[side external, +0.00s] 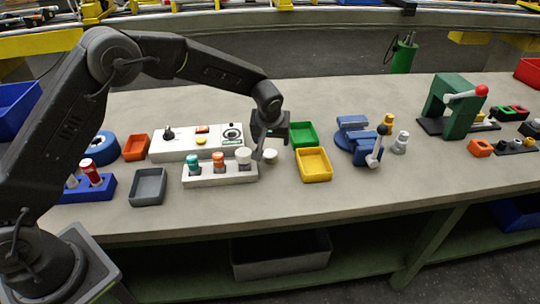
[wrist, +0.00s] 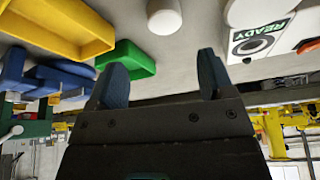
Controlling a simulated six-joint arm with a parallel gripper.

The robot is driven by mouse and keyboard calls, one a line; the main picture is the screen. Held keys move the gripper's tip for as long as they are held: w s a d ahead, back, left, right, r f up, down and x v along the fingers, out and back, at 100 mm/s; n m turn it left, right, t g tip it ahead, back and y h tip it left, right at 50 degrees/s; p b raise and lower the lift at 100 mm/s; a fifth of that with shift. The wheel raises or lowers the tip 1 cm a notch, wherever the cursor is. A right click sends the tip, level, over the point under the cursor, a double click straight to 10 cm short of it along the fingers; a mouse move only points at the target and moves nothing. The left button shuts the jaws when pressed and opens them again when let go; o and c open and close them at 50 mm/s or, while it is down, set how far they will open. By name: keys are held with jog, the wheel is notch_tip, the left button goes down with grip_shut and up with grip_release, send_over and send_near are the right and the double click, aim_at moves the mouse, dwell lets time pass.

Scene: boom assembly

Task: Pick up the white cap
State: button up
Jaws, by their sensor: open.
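A small white cap (side external: 270,155) stands on the bench, right of the white rack (side external: 219,173) and left of the yellow tray. In the wrist view a white round piece (wrist: 163,16) shows at the top edge, partly cut off, beyond the fingertips. My gripper (side external: 264,146) is just above and behind the cap, pointing down. In the wrist view its two fingers (wrist: 160,65) are apart with nothing held between them.
The rack holds teal, orange and white-topped pieces. A yellow tray (side external: 314,165) and a green tray (side external: 303,134) stand close on the right. A control box (side external: 202,141) is behind the rack. A blue vise (side external: 358,138) stands farther right. The bench front is clear.

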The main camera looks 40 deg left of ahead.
aim_at(270, 152)
jog(key=x, duration=0.3)
jog(key=shift+s+a+x, duration=0.1)
jog(key=shift+a+x, duration=0.05)
jog(key=shift+x, duration=1.2)
jog(key=shift+s+a+x, duration=0.1)
jog(key=shift+s+x, duration=0.05)
jog(key=shift+x, duration=1.15)
jog(key=shift+c, duration=0.2)
jog(key=c, duration=0.9)
